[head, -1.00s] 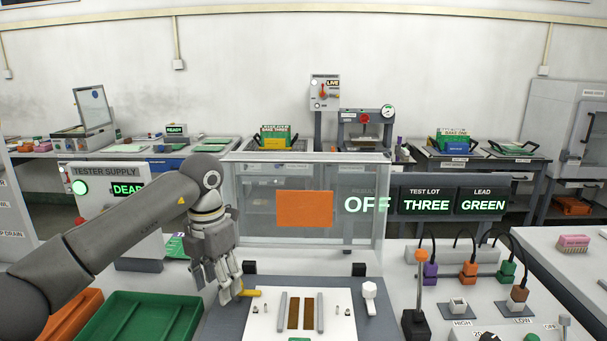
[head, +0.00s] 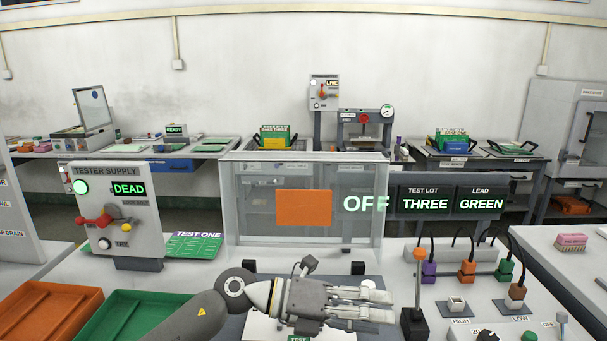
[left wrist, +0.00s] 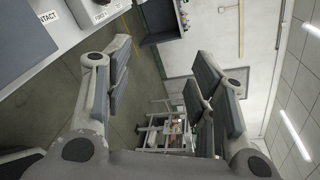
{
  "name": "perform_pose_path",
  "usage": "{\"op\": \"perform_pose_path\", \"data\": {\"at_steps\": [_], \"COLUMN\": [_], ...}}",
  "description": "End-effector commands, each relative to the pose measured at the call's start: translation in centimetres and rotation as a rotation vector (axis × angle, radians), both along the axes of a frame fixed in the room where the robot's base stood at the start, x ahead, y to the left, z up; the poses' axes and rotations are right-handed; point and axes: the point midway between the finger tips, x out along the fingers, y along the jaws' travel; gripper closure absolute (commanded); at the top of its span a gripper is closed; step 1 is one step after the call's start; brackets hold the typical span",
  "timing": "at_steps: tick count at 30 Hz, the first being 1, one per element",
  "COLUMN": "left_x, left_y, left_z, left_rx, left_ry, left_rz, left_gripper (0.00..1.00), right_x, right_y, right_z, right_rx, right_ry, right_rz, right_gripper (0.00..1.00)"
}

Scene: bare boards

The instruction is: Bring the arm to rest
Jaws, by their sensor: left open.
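My left arm comes in at the bottom of the head view. My left gripper (head: 362,305) lies level across the front of the bench with its fingers pointing right. It is open and empty. In the left wrist view my gripper (left wrist: 158,95) shows its padded fingers spread wide, with nothing between them. The arm covers most of the white tester plate (head: 262,325) below it. My right gripper is in neither view.
A clear guard with an orange panel (head: 304,208) stands behind the gripper. The tester supply box (head: 112,222), green tray (head: 150,312) and orange tray (head: 45,308) are at left. A black post with an orange top (head: 418,290) and colored plugs (head: 468,272) stand at right.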

Motion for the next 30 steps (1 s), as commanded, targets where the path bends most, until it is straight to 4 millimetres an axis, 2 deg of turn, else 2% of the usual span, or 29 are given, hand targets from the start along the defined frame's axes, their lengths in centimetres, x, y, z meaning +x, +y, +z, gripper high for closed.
{"op": "perform_pose_path", "data": {"at_steps": [1, 3, 5, 7, 10, 13, 17, 20, 23, 24, 27, 30], "left_x": [-0.5, -0.3, 0.4, 1.4, 3.4, 5.2, 6.2, 5.4, 2.9, 1.4, -3.1, -7.9], "left_y": [-0.6, -0.4, 0.4, 2.1, 5.7, 10.1, 16.2, 20.7, 24.5, 25.8, 28.3, 29.8], "left_z": [1.4, 3.7, 5.3, 6.5, 6.8, 5.1, 0.2, -5.1, -11.1, -13.4, -18.8, -22.7], "left_rx": [-0.129, -0.304, -0.443, -0.595, -0.784, -0.939, -1.083, -1.147, -1.164, -1.159, -1.112, -1.037], "left_ry": [0.058, 0.142, 0.222, 0.324, 0.486, 0.661, 0.903, 1.102, 1.303, 1.382, 1.571, 1.727], "left_rz": [0.043, 0.125, 0.207, 0.316, 0.489, 0.686, 0.963, 1.190, 1.422, 1.515, 1.731, 1.907], "left_gripper": [0.48, 0.48, 0.48, 0.48, 0.48, 0.48, 0.48, 0.48, 0.48, 0.48, 0.48, 0.48], "right_x": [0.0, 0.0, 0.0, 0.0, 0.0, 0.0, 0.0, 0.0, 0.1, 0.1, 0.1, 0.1], "right_y": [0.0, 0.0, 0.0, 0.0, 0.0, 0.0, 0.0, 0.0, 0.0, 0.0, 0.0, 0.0], "right_z": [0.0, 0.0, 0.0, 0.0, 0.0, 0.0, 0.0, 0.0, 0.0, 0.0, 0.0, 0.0], "right_rx": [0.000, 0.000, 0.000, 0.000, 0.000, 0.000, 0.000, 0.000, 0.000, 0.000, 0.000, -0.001], "right_ry": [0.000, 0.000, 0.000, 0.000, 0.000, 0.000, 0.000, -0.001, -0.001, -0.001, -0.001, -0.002], "right_rz": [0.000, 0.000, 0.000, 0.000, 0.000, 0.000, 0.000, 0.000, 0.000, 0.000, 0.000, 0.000], "right_gripper": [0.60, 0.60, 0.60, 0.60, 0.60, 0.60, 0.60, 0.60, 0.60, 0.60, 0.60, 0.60]}}
